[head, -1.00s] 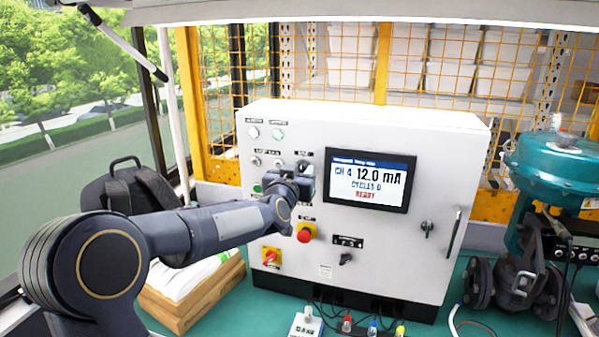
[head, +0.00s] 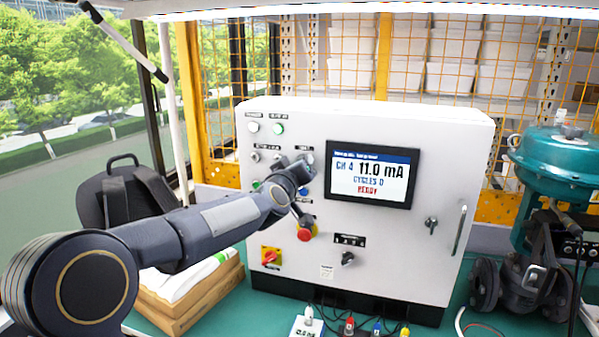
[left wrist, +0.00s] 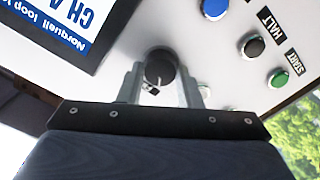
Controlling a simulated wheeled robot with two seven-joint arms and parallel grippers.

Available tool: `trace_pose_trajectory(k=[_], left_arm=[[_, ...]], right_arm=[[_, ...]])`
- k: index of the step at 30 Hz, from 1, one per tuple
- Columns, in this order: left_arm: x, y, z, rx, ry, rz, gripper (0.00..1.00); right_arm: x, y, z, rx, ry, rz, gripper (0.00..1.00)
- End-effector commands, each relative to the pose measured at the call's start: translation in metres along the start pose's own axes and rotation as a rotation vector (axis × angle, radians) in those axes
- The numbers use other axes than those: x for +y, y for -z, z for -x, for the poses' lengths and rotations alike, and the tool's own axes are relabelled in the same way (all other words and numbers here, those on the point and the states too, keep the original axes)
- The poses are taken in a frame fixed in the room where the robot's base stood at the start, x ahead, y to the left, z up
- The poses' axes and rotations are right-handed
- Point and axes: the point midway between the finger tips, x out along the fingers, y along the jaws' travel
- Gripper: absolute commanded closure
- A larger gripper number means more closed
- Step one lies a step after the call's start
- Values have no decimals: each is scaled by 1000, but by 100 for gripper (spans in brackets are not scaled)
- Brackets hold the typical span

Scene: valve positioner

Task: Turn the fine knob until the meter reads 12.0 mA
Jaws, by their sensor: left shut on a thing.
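The meter (head: 373,175) on the white cabinet's front shows "CH 4 11.0 mA", "CYCLES 0" and "READY" in the head view. A corner of its screen (left wrist: 62,25) shows upside down in the left wrist view. My left gripper (head: 305,165) is at the panel just left of the meter. In the left wrist view its two fingers (left wrist: 160,70) are shut on a round black knob (left wrist: 160,65), one finger on each side. The knob has a small white mark. Its label cannot be read, and in the head view my gripper hides it. My right gripper is not in view.
A red button (head: 305,235), a red-yellow switch (head: 270,257) and a black selector (head: 348,259) sit below on the cabinet (head: 400,270). A blue button (left wrist: 214,8) is near the knob. A teal valve actuator (head: 555,165) stands right. Cardboard boxes (head: 190,305) lie left.

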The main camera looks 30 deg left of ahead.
Motion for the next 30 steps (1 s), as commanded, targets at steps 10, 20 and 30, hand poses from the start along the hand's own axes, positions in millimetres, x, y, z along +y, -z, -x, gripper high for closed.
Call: trace_pose_trajectory(k=[10, 20, 30], left_arm=[[-1, 0, 0, 1, 0, 109, 91], [0, 0, 0, 1, 1, 120, 91], [0, 0, 0, 0, 0, 119, 47]], right_arm=[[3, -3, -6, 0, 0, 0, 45], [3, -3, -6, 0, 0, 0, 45], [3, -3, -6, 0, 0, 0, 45]])
